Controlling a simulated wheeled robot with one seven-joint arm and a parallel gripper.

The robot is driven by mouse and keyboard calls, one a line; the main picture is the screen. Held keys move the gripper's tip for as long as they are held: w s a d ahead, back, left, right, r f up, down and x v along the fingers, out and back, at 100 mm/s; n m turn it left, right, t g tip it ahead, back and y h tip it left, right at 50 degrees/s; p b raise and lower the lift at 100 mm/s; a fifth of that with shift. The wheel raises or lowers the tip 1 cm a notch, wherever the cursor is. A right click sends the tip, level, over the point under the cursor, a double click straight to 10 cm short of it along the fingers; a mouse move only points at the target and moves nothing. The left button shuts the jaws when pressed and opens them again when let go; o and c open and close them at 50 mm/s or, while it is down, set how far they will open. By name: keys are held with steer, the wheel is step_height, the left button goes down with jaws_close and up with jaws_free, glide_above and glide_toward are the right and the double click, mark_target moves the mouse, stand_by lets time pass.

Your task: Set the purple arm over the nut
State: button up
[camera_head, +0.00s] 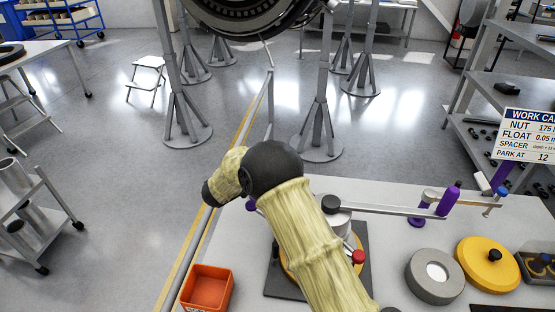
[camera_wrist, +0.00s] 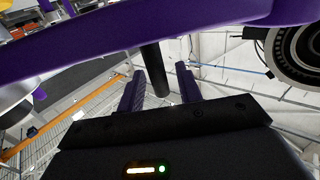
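In the wrist view, a purple arm (camera_wrist: 120,43) crosses the top of the picture close to the camera. A black cylinder (camera_wrist: 156,70) stands out below it, between the two purple fingers of my gripper (camera_wrist: 160,92). The fingers are apart, with a visible gap beside the cylinder; I see no clear grip on it. In the head view, my sleeved arm covers the middle of the bench and hides most of the fixture. A small purple part (camera_head: 251,206) shows just left of my arm. I cannot make out the nut.
The fixture's dark base plate (camera_head: 283,284) carries a red knob (camera_head: 358,257) and a grey bar (camera_head: 385,209) reaching right. On the bench are an orange bin (camera_head: 207,288), a grey ring (camera_head: 435,276), a yellow disc (camera_head: 488,264) and a work card (camera_head: 528,135). Engine stands fill the back.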

steer(key=b+v, duration=0.4)
steer(key=v, duration=1.3)
steer(key=shift+a+b, duration=0.2)
steer(key=shift+b, duration=0.1)
steer(key=shift+s+r, duration=0.1)
steer(key=shift+s, duration=0.05)
step_height(320, 180, up, 10)
steer(key=p, duration=1)
